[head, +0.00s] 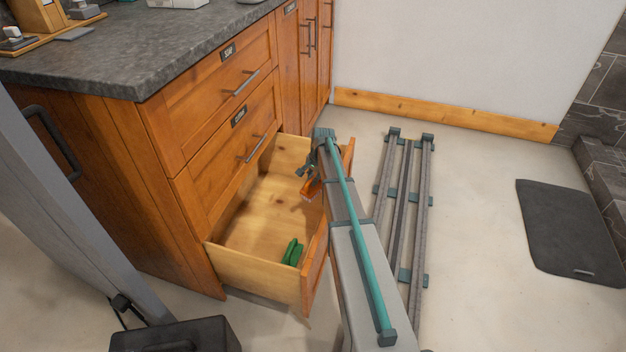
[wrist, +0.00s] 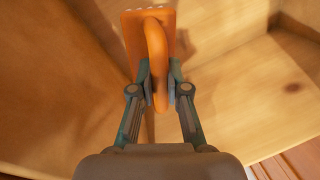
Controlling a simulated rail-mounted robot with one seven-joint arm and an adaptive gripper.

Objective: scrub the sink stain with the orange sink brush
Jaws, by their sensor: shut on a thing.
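The orange sink brush (wrist: 168,28) is in the wrist view, with a flat block and a looped handle. My gripper (wrist: 159,85) is shut on the handle of the brush. In the head view my gripper (head: 308,170) is at the far end of the open bottom drawer, and the orange brush (head: 312,188) shows just below it, partly hidden by my arm. I cannot tell whether the brush touches the drawer. The sink and its stain are not in view.
The open wooden drawer (head: 255,268) holds a green item (head: 292,252) near its front corner. Shut drawers and a dark grey countertop (head: 140,60) stand above it. A dark mat (head: 570,235) lies on the floor at right. My rails run along the floor beside the drawer.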

